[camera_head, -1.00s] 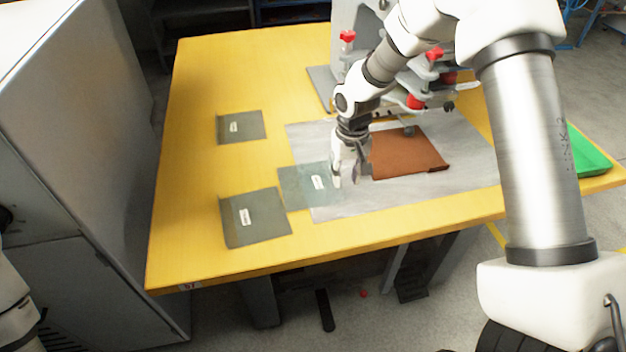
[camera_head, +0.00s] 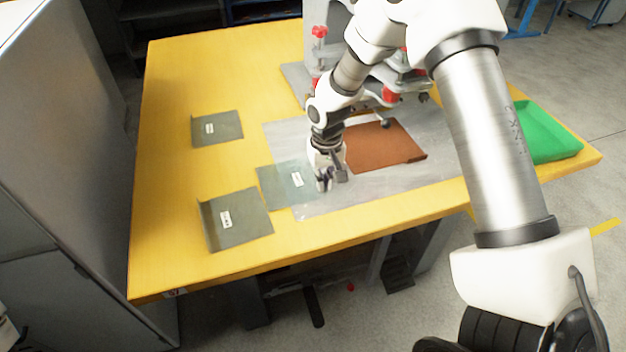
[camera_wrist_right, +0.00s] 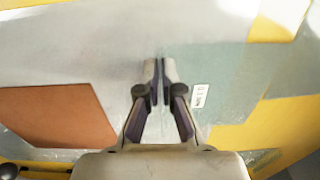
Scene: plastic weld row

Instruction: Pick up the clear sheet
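The clear sheet (camera_head: 278,188) is a thin see-through greenish square with a small white label. It lies partly on the yellow table and partly over the left edge of the grey mat. In the right wrist view the sheet (camera_wrist_right: 232,75) is right of the fingers, its label close beside them. My right gripper (camera_head: 324,184) is down at the sheet's right edge. In the wrist view its fingertips (camera_wrist_right: 160,70) are close together at that edge, with the sheet's edge seemingly between them. The sheet looks flat. My left gripper is not in view.
Two grey-green labelled sheets lie on the yellow table (camera_head: 170,205), one at the back (camera_head: 217,128) and one at the front (camera_head: 237,220). A brown sheet (camera_head: 385,148) lies on the grey mat (camera_head: 400,178). A grey press stands behind, and a green tray (camera_head: 545,135) is at right.

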